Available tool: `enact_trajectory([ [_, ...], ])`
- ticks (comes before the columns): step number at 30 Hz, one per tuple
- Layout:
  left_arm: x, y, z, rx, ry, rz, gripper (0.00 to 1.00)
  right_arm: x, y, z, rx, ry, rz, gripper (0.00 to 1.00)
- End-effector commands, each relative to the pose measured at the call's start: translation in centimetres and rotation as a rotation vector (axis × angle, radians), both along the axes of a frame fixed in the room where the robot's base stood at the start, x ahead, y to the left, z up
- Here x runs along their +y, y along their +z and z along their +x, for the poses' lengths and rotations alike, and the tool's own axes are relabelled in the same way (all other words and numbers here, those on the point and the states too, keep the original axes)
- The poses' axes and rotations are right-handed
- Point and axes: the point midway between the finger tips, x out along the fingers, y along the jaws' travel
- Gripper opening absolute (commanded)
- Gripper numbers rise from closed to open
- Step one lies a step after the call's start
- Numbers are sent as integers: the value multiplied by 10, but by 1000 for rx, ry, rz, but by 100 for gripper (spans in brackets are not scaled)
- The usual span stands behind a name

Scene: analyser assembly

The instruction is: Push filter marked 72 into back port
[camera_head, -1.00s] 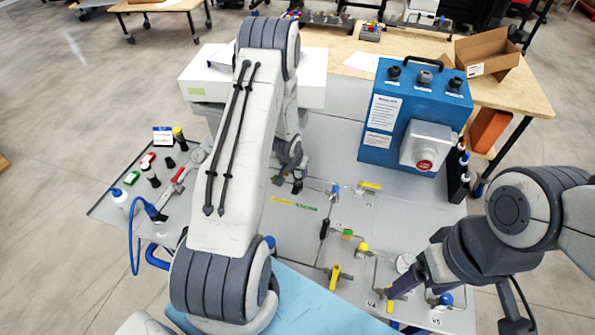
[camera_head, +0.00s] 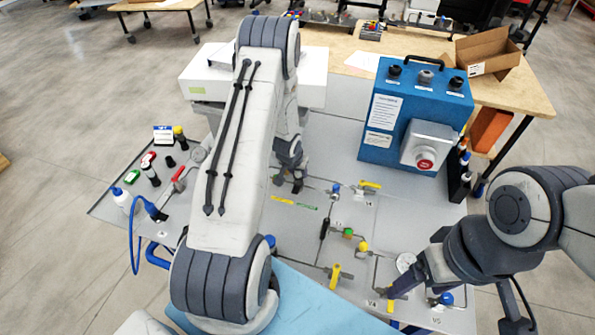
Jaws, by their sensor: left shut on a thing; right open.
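My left gripper (camera_head: 297,184) reaches down behind my large forearm, over the middle of the grey panel (camera_head: 335,150). It is shut on a small dark part that is mostly hidden, and I cannot tell whether this is the filter or read any number on it. I cannot make out the back port. The white box (camera_head: 310,85) stands behind, partly covered by my arm. My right gripper (camera_head: 390,298) is open, low at the lower right of the panel, close to a yellow valve handle. I cannot see anything between its fingers.
A blue control box (camera_head: 400,140) with a red button stands at the back right. Yellow-handled valves (camera_head: 335,275) and thin pipes cover the right of the panel. Small bottles (camera_head: 122,196) and capped parts stand at its left. An open cardboard box (camera_head: 488,50) sits behind.

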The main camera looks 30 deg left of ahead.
Motion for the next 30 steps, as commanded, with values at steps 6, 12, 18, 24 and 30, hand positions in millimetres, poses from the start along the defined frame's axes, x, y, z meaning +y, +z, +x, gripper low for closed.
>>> enact_trajectory([
  [6, 0, -2, 0, -1, 0, 0, 0, 0, -1, 0, 0, 0, 0, 78],
  [12, 0, -2, 0, -1, 0, 0, 0, 0, -1, 0, 0, 0, 0, 78],
  [18, 0, -3, 0, -1, 0, 0, 0, 0, -2, 0, 0, 0, 0, 78],
  [24, 0, -8, 0, 0, 0, 0, 0, 0, -7, 0, 0, 0, 0, 78],
  [30, 0, -13, 0, -1, 0, 0, 0, 0, -10, 0, 0, 0, 0, 78],
])
